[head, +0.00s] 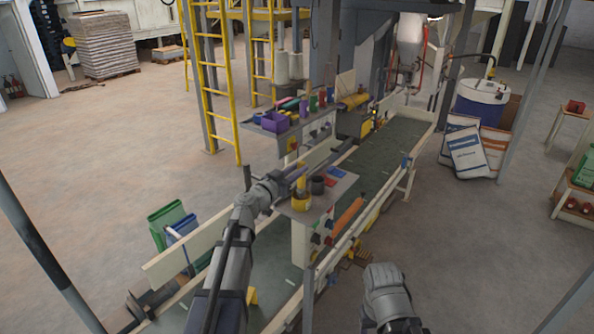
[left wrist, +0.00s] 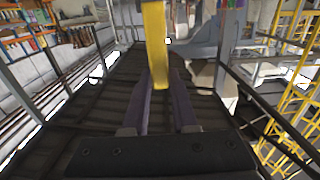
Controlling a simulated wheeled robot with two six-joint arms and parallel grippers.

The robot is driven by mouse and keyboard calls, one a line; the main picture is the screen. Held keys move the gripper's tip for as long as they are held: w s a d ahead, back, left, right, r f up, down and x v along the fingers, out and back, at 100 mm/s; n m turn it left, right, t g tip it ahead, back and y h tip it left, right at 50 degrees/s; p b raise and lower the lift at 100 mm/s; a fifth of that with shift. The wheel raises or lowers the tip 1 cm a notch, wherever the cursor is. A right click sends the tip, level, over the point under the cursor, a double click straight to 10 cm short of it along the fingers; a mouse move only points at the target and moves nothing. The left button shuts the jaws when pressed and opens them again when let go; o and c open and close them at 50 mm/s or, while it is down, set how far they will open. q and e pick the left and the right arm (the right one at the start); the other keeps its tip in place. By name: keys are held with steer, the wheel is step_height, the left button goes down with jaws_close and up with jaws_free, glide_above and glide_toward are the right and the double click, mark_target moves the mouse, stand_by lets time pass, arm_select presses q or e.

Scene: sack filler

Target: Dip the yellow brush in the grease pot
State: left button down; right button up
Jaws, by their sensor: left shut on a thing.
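My left gripper (head: 297,175) is shut on the yellow brush (head: 301,179) above a small grey shelf. In the left wrist view the yellow brush (left wrist: 155,45) stands between the two fingers (left wrist: 160,95). In the head view it lines up with a yellow pot (head: 301,204) just below it. I cannot tell whether the brush's lower end is inside that pot or above it. A dark grey pot (head: 318,185) stands beside it on the right. I cannot tell by label which one holds grease. My right gripper does not show, only part of my right arm.
Open floor lies to the left.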

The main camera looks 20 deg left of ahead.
arm_select(q)
steer(key=shift+f+b, duration=0.55)
steer(key=shift+b, duration=0.05)
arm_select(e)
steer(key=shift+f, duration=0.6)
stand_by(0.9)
arm_select(q)
steer(key=shift+r, duration=0.1)
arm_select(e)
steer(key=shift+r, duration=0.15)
arm_select(q)
step_height(320, 180, up, 7)
steer(key=p, duration=0.7)
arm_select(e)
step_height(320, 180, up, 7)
arm_select(q)
steer(key=shift+s, duration=0.1)
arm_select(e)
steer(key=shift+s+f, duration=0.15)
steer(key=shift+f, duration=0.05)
